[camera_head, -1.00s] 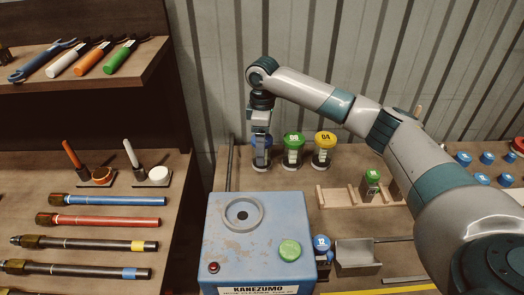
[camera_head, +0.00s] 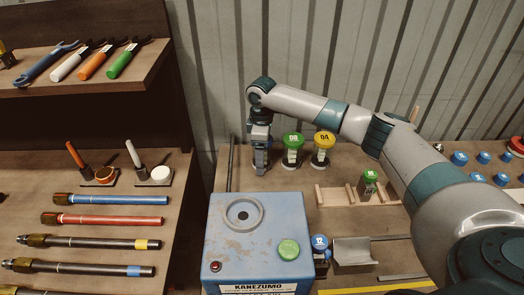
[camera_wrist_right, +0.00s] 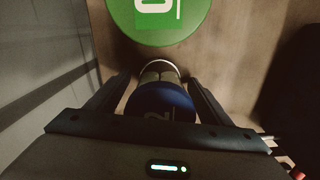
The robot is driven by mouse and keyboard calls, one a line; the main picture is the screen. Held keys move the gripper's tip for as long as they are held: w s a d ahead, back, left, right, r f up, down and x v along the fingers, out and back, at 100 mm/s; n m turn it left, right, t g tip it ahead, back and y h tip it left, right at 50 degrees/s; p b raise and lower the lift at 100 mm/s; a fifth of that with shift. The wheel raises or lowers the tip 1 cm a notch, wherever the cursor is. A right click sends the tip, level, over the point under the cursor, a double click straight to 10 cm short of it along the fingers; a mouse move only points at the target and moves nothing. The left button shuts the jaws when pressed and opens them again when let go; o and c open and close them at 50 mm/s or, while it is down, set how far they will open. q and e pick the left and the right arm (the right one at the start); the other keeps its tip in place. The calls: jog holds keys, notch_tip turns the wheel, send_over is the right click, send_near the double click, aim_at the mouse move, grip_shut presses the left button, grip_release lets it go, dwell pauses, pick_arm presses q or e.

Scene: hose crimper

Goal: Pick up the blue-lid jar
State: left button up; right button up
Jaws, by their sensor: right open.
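The blue-lid jar (camera_wrist_right: 160,103) stands upright between the two fingers of my right gripper in the right wrist view, its dark blue lid close under the palm. In the head view the gripper hides almost all of it. My right gripper (camera_head: 260,168) is open and points straight down around the jar, a finger on each side. Whether either finger touches the jar cannot be told. My left gripper is not in view.
A green-lid jar (camera_head: 292,148) stands close to the right of my gripper, with a yellow-lid jar (camera_head: 323,150) beyond it. The blue crimper machine (camera_head: 222,245) is in front. A corrugated wall (camera_head: 225,90) rises close behind.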

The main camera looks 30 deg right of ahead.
dwell(0.3)
jog(key=c, duration=1.3)
jog(key=shift+r, duration=0.2)
jog(key=shift+r+b, duration=0.35)
jog(key=shift+r, duration=0.3)
notch_tip(320, 180, up, 8)
jog(key=shift+r+b, duration=0.2)
jog(key=shift+b, duration=0.95)
jog(key=shift+a+f, duration=0.1)
jog(key=shift+a, duration=0.05)
